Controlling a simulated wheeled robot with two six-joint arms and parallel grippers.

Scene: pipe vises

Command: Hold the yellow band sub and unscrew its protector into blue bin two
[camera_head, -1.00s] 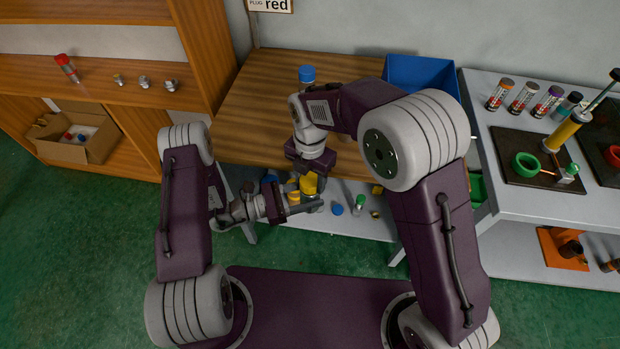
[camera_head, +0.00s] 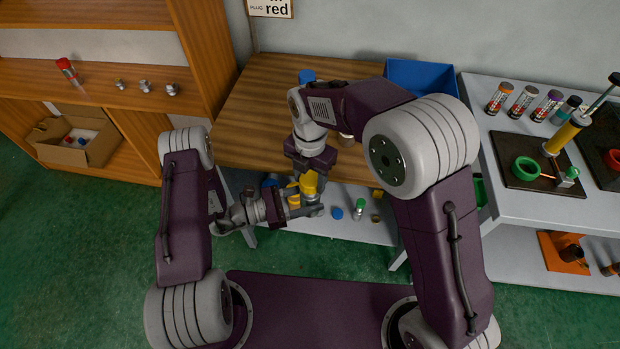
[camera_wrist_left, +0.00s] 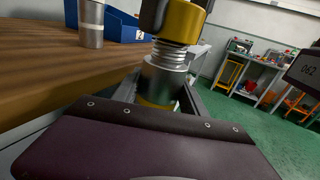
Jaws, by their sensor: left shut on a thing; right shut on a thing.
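The yellow band sub (camera_wrist_left: 163,80) is a silver cylinder with a yellow band low down, upright in the left wrist view. My left gripper (camera_head: 314,210) is shut around its body. The yellow protector (camera_wrist_left: 183,18) is above it, and it also shows in the head view (camera_head: 309,183). Bare silver threads (camera_wrist_left: 172,52) show between protector and body; whether the last threads are still engaged I cannot tell. My right gripper (camera_head: 309,172) is shut on the protector from above.
A blue-capped part (camera_head: 307,77) stands on the wooden table (camera_head: 260,95), beyond my right wrist. Several loose caps, including a blue one (camera_head: 337,213), sit on the lower shelf. A grey bench (camera_head: 530,205) with several tubes and vises stands at the right.

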